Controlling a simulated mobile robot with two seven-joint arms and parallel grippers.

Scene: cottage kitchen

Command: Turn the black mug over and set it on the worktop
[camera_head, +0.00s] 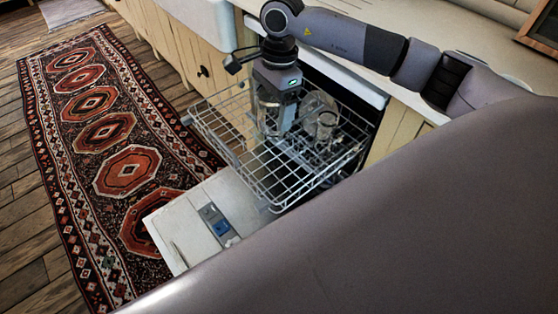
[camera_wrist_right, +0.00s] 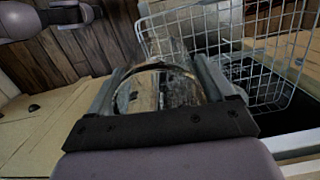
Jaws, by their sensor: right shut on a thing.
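My right gripper (camera_head: 276,122) points down over the pulled-out upper dishwasher rack. It is shut on a clear, glass-like vessel (camera_head: 266,108), which also shows between the fingers in the right wrist view (camera_wrist_right: 158,92). I cannot tell from these frames which way up the vessel is, or whether it touches the rack. I make out no black mug in either view. The pale worktop (camera_head: 372,15) runs behind my right arm along the top of the head view. My left gripper is not in view.
The wire rack (camera_head: 275,178) holds clear glassware (camera_head: 320,116) just right of my right gripper. The open dishwasher door (camera_head: 190,222) lies below it. A white sink (camera_head: 205,22) is at the back left. A patterned rug (camera_head: 100,135) covers the floor at left.

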